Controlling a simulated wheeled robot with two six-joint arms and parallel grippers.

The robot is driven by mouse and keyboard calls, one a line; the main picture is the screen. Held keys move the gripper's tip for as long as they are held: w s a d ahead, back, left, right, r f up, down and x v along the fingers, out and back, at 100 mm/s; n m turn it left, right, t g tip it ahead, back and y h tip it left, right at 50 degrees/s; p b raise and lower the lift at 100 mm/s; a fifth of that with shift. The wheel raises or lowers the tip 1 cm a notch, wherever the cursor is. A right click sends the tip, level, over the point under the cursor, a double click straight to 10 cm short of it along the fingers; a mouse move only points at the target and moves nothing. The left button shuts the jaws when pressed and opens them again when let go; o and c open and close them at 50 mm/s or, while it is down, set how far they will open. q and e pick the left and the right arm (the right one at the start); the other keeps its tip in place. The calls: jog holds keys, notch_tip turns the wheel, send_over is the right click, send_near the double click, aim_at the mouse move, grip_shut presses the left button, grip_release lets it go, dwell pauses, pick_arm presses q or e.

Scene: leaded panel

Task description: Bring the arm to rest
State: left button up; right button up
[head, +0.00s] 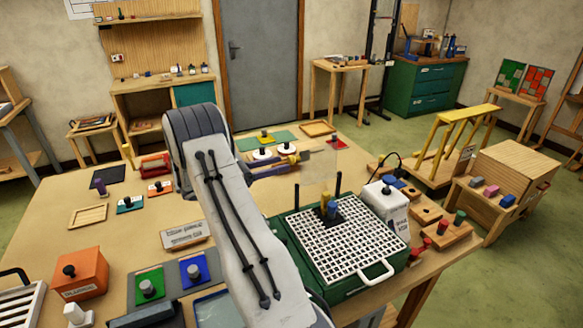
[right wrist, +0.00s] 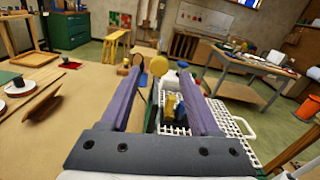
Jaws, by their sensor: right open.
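My right arm (head: 222,200) rises from the bottom of the head view and bends over the table. Its right gripper (head: 297,165) is beyond the bend, partly hidden by the arm, above the table left of the grid-topped machine. In the right wrist view the two purple fingers of the right gripper (right wrist: 162,72) are spread apart, with nothing held between them. Beyond and below them show the white grid (right wrist: 175,129) and a yellow and blue piece on it. My left gripper is not in view.
The green machine with a white grid top (head: 330,262) stands close to the arm on the right. A white box (head: 385,208) and wooden blocks with coloured knobs (head: 443,235) are beside it. An orange box (head: 81,272) and knobbed blocks (head: 148,287) lie left. Bare tabletop (head: 60,205) shows at left.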

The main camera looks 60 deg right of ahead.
jog(key=shift+v, duration=1.25)
jog(key=s+a+f+m+t+y+b, duration=0.2)
jog(key=a+t+y, duration=0.4)
jog(key=a, duration=2)
jog(key=s+a+f+m+t+y, duration=0.1)
jog(key=s+a+y, duration=0.2)
jog(key=s+a, duration=0.2)
jog(key=s+a+m+t+y+b, duration=0.1)
jog(key=s+a+y, duration=0.2)
jog(key=a, duration=0.8)
jog(key=s+a+f+m+t+y, duration=0.1)
jog(key=s+a+y, duration=0.3)
jog(key=s+a, duration=0.4)
jog(key=shift+a+f+m+t+b, duration=0.3)
jog(key=shift+a+m, duration=0.1)
